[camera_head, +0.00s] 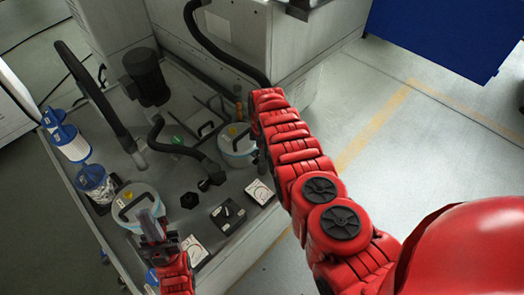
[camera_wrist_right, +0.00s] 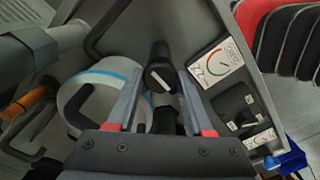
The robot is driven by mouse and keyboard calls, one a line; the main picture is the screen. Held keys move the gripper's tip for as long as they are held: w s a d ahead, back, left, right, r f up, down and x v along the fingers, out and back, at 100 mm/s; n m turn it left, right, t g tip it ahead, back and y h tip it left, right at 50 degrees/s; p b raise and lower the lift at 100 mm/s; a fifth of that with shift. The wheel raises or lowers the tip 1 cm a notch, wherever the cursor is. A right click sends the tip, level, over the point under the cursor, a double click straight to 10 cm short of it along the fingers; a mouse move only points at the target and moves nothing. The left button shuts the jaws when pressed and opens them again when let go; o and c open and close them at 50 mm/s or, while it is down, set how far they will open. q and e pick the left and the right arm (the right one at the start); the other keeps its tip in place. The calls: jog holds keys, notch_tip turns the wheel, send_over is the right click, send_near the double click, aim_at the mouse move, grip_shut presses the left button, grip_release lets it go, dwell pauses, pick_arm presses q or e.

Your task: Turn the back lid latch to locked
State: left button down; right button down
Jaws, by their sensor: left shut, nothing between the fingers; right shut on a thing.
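The back lid latch is a black knob (camera_wrist_right: 160,76) with a white line that runs diagonally, seen in the right wrist view beside a pale round lid with a blue rim (camera_wrist_right: 82,98). My right gripper (camera_wrist_right: 160,72) has one finger on each side of the knob and is shut on it. In the head view that lid (camera_head: 237,143) shows left of my right arm, whose gripper (camera_head: 261,165) hides the latch. My left gripper (camera_head: 152,226) is shut and empty, close over the front round lid (camera_head: 132,205).
A round gauge (camera_head: 259,192) and a black switch box (camera_head: 228,214) stand near the latch. Dark hexagonal knobs (camera_head: 210,180), a black hose (camera_head: 172,148) and blue-capped canisters (camera_head: 72,144) crowd the machine top. The floor (camera_head: 430,140) at the right is clear.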

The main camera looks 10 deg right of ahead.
jog(key=m, duration=0.8)
jog(key=shift+m, duration=0.4)
jog(key=m, duration=0.2)
jog(key=shift+m, duration=0.3)
jog(key=m+b, duration=0.1)
jog(key=m, duration=0.1)
jog(key=shift+m, duration=0.4)
jog(key=shift+m+b, duration=0.45)
jog(key=shift+m, duration=1.45)
jog(key=shift+c, duration=1.4)
grip_release()
